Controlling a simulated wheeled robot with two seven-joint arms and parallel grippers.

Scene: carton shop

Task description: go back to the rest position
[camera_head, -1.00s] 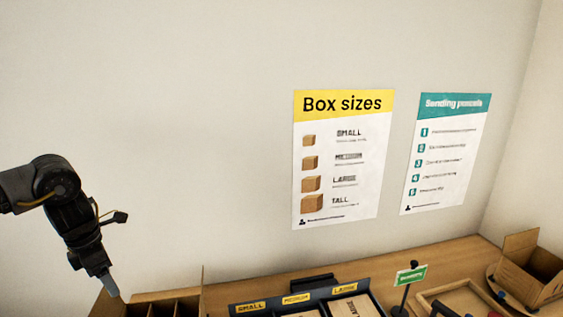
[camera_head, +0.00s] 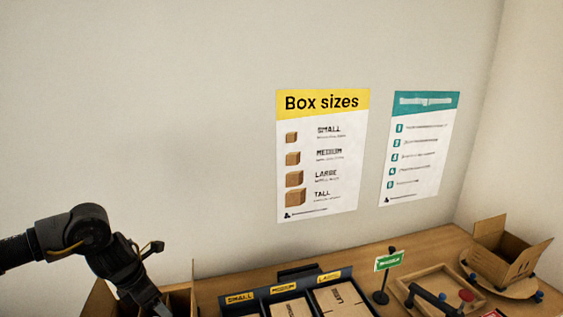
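My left arm comes in from the left, and its gripper (camera_head: 150,300) points down at the bottom edge of the picture, in front of an open carton. Its fingertips are cut off or hidden, so I cannot tell whether it is open or shut. My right gripper is not in view.
The wooden bench (camera_head: 420,246) runs along the wall. On it are a dark sorter (camera_head: 262,294) labelled small, medium and large with flat cartons, a green sign on a stand (camera_head: 388,262), a wooden tray (camera_head: 410,283) and an open carton (camera_head: 500,262) on a round board. A divided carton (camera_head: 180,300) stands at left.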

